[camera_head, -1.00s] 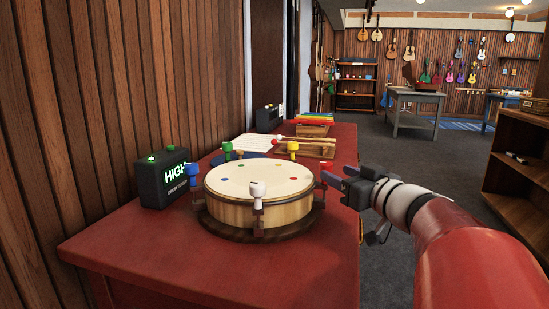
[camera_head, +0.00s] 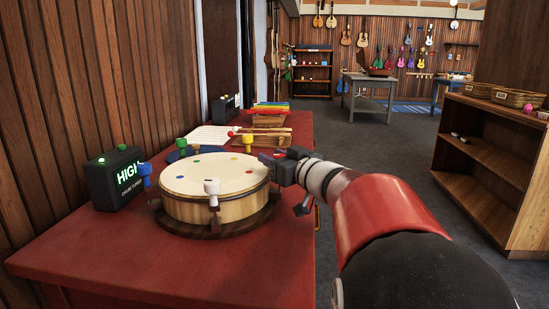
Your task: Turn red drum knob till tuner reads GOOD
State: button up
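The drum (camera_head: 205,206) sits on a dark round base on the red table, its pale head facing up. I cannot make out the red knob; the rim's right side is behind my gripper. The black tuner box (camera_head: 118,181) left of the drum reads HIGH in green. My gripper (camera_head: 270,161) is at the drum's right edge. Its fingertips are too small and dark to show whether they are open or shut, or touching anything.
The red table (camera_head: 75,252) has bare room at its front left. Behind the drum lie a white sheet (camera_head: 212,138), mallets and a rainbow xylophone (camera_head: 267,110). Wood-slat wall (camera_head: 70,85) closes the left. A wooden shelf (camera_head: 490,160) stands right, across open grey floor.

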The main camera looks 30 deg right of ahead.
jog(key=c, duration=0.6)
jog(key=y+b, duration=0.1)
jog(key=b, duration=0.2)
jog(key=shift+f+n, duration=0.4)
jog(key=n+y+b, duration=0.1)
jog(key=b, duration=0.2)
jog(key=shift+a+f+g+y+b, duration=0.1)
jog(key=shift+f+g+y+b, duration=0.05)
jog(key=shift+g+y+b, duration=0.2)
jog(key=n+g+y+b, duration=0.1)
jog(key=y+b, duration=0.1)
jog(key=b, duration=0.1)
jog(key=shift+a+n+y, duration=0.1)
jog(key=shift+n+y, duration=0.25)
jog(key=shift+n, duration=0.05)
jog(key=shift+s+a+r+n+g+y+b, duration=0.1)
jog(key=shift+r+n+g+y+b, duration=0.15)
jog(key=shift+n+g+y+b, duration=0.35)
jog(key=shift+s+a+r+n+g+y+b, duration=0.1)
jog(key=shift+r+n+g+y+b, duration=0.15)
jog(key=shift+n+g+y, duration=0.4)
jog(key=shift+y, duration=0.25)
jog(key=o, duration=1)
